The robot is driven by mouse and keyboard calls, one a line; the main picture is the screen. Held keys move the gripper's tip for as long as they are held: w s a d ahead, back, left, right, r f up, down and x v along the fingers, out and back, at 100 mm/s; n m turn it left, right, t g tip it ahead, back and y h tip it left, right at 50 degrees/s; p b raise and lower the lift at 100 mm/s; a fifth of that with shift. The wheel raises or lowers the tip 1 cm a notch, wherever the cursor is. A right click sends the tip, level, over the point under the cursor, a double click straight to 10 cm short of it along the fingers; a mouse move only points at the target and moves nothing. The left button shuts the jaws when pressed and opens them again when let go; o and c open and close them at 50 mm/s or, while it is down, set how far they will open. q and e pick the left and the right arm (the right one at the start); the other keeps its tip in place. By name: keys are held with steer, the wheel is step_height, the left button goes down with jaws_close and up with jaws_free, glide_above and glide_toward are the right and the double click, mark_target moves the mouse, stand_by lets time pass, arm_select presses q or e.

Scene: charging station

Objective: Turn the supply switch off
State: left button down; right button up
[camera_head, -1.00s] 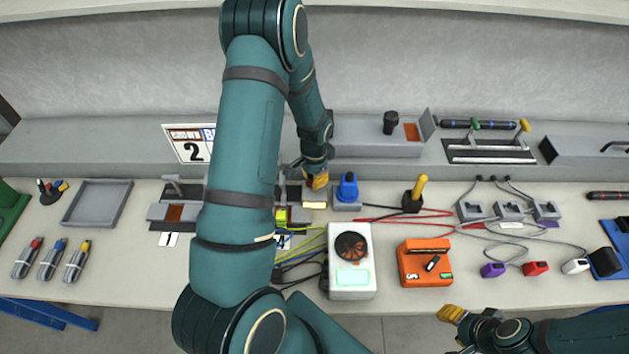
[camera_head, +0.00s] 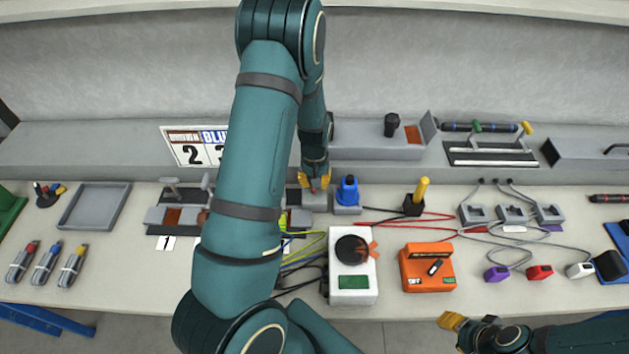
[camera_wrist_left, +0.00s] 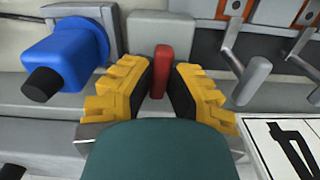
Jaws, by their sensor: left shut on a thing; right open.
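The supply switch appears to be the red lever (camera_wrist_left: 160,70) on a grey block (camera_head: 314,202) at the back of the bench. My left gripper (camera_head: 314,184) reaches down onto it from behind. In the left wrist view, the yellow fingers of the left gripper (camera_wrist_left: 160,88) stand on both sides of the lever and are shut on it. The lever's base is partly hidden. My right gripper (camera_head: 455,328) is open and empty at the bench's front edge.
A blue plug (camera_head: 347,190) stands close beside the switch block. A white fan unit (camera_head: 352,295) with a dark green display and an orange charger box (camera_head: 427,268) stand in front. Cables cross the bench. My left arm hides the bench's middle left.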

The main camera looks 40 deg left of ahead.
arm_select(q)
steer(key=shift+s+d+f+n, duration=0.1)
steer(key=shift+n, duration=0.5)
steer(key=c, duration=0.9)
jaws_free()
steer(key=shift+c, duration=0.2)
steer(key=shift+r, duration=0.5)
step_height(320, 180, up, 11)
